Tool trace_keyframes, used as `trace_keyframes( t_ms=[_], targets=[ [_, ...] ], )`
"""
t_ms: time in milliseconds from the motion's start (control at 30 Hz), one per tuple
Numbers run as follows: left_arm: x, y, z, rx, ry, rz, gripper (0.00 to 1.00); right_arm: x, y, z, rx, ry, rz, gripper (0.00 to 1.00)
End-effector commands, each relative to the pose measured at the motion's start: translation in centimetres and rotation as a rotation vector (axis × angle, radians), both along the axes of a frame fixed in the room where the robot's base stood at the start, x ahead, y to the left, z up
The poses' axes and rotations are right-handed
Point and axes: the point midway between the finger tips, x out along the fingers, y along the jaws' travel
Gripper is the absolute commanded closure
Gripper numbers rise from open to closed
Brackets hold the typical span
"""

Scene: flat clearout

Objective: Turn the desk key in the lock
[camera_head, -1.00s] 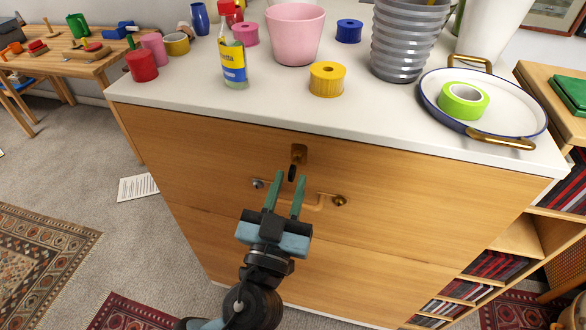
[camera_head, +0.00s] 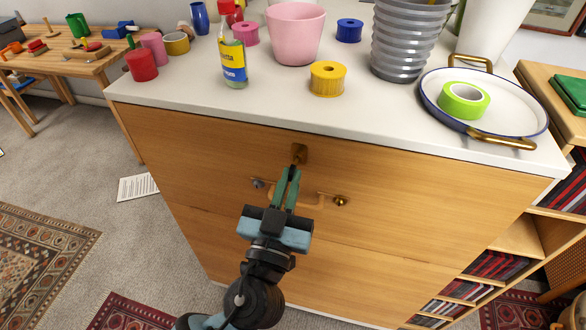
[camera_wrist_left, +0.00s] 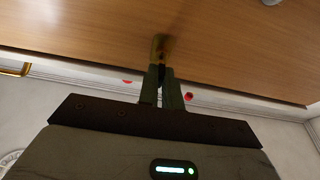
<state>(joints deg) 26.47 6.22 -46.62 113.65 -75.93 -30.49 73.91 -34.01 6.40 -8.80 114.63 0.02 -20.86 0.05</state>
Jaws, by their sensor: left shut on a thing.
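The brass lock (camera_head: 299,153) sits in the upper drawer front of the wooden desk unit. My left gripper (camera_head: 291,172) is in front of it, its green fingers closed together on the dark key just below and in front of the lock plate. The key is mostly hidden between the fingertips in the head view. In the left wrist view the fingers (camera_wrist_left: 162,82) meet at the dark key, with the blurred brass lock (camera_wrist_left: 159,46) directly beyond. How far the key is turned cannot be told. My right gripper is not in view.
The white top (camera_head: 200,95) above carries a bottle (camera_head: 232,55), a pink pot (camera_head: 294,35), tape rolls and a tray (camera_head: 525,112).

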Motion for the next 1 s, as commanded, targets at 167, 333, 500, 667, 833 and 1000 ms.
trace_keyframes(
  t_ms=[167, 333, 500, 667, 833, 1000],
  targets=[
    [0.0, 0.0, 0.0, 0.000, 0.000, 0.000, 1.00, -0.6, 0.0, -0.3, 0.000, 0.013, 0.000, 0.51],
    [0.1, 0.0, 0.0, 0.003, -0.001, 0.000, 1.00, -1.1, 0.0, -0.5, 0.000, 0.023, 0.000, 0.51],
    [0.1, 0.1, 0.2, 0.097, -0.034, -0.001, 1.00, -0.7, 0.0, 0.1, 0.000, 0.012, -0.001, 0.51],
    [0.2, 0.2, 0.4, 0.206, -0.071, 0.000, 1.00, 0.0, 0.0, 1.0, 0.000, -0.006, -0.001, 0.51],
    [0.2, 0.3, 0.2, 0.274, -0.091, 0.001, 1.00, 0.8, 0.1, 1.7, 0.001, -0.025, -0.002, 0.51],
    [0.2, 0.3, 0.1, 0.287, -0.094, 0.000, 1.00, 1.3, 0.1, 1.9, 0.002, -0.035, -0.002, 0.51]
  ],
)
